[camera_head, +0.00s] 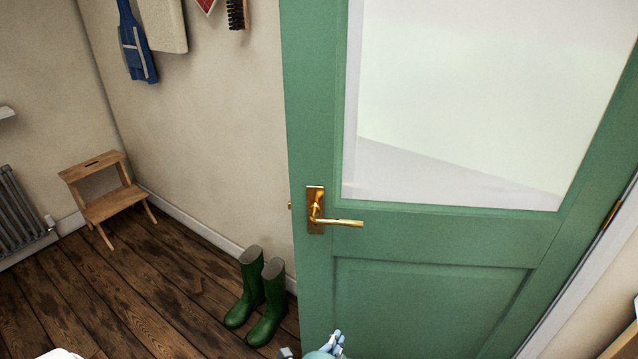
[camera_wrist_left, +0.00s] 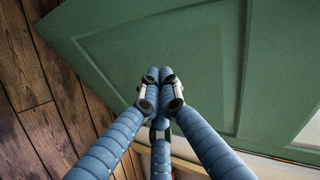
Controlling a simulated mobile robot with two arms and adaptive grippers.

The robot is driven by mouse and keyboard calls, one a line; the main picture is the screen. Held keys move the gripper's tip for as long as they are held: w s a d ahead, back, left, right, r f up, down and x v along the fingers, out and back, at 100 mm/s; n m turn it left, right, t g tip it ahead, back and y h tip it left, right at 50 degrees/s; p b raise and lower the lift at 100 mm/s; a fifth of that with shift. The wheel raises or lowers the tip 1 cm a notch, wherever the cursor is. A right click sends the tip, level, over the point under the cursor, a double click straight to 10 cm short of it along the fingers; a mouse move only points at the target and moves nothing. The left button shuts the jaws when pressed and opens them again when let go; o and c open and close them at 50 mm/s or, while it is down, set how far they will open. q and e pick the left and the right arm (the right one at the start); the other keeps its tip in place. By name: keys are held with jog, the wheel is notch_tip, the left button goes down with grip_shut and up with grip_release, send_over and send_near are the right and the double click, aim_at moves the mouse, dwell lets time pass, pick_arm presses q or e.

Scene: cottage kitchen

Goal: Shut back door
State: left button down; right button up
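The green back door (camera_head: 430,243) with a large glass pane stands open into the room, its hinge side at the right of the head view. Its brass lever handle (camera_head: 335,222) is near its free left edge. My left gripper (camera_head: 333,343) shows at the bottom of the head view, low in front of the door near its free edge. In the left wrist view the gripper (camera_wrist_left: 159,75) has its blue fingertips together with nothing seen between them, and the door's lower panel (camera_wrist_left: 170,45) fills the view beyond. Whether the tips touch the door cannot be told. My right gripper is out of view.
Green boots (camera_head: 256,300) stand on the wooden floor (camera_head: 130,300) by the wall, just left of the door's free edge. A wooden step stool (camera_head: 105,198) and a radiator (camera_head: 20,215) are farther left. The floor in between is mostly clear.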

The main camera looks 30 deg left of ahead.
pick_arm(q)
jog(key=w+a+r+t+y+p, duration=0.1)
jog(key=a+r+t, duration=0.1)
jog(key=r, duration=0.8)
jog(key=w+a+r+t+y, duration=0.1)
jog(key=a+r, duration=0.1)
jog(key=r, duration=0.7)
jog(key=t+y+p, duration=0.1)
jog(key=y, duration=0.2)
send_near(318, 189)
jog(key=f+v, duration=0.1)
jog(key=v, duration=0.6)
jog(key=shift+m, duration=0.4)
jog(key=p+x, duration=0.1)
jog(key=x, duration=0.3)
jog(key=p+x, duration=0.2)
jog(key=x, duration=0.3)
jog(key=r+p+x, duration=0.1)
jog(key=x, duration=0.3)
jog(key=shift+w+a+p, duration=0.1)
jog(key=shift+w+p, duration=0.05)
jog(key=shift+p, duration=0.25)
jog(key=shift+w+a+f, duration=0.15)
jog(key=shift+w, duration=0.2)
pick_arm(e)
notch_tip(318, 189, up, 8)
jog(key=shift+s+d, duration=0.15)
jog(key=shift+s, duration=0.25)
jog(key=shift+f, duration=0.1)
